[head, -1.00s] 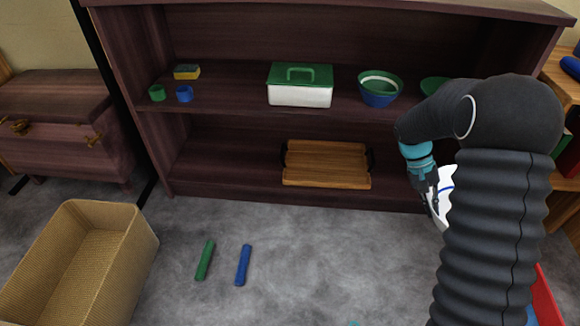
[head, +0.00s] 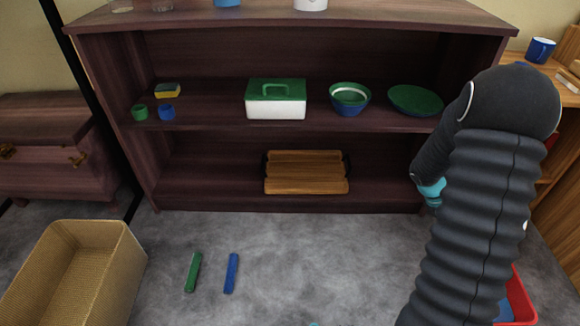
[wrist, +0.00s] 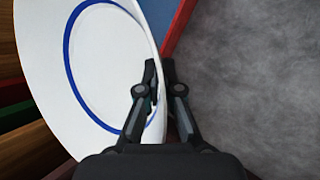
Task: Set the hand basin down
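The hand basin (wrist: 105,65) is white with a blue ring and fills the left of the wrist view, tilted on its side. My gripper (wrist: 160,70) is shut on its rim, one finger on each side. In the head view my arm hides the gripper's fingers and nearly all of the basin. Only a small white patch shows at the arm's right edge.
A red crate (head: 522,300) with something blue inside stands on the floor at lower right. A green stick (head: 193,272) and a blue stick (head: 231,273) lie on the floor. A woven basket (head: 125,275) is at left. The shelf (head: 230,205) holds dishes, a lidded box (head: 276,106) and a wooden tray (head: 306,172). Mid-floor is clear.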

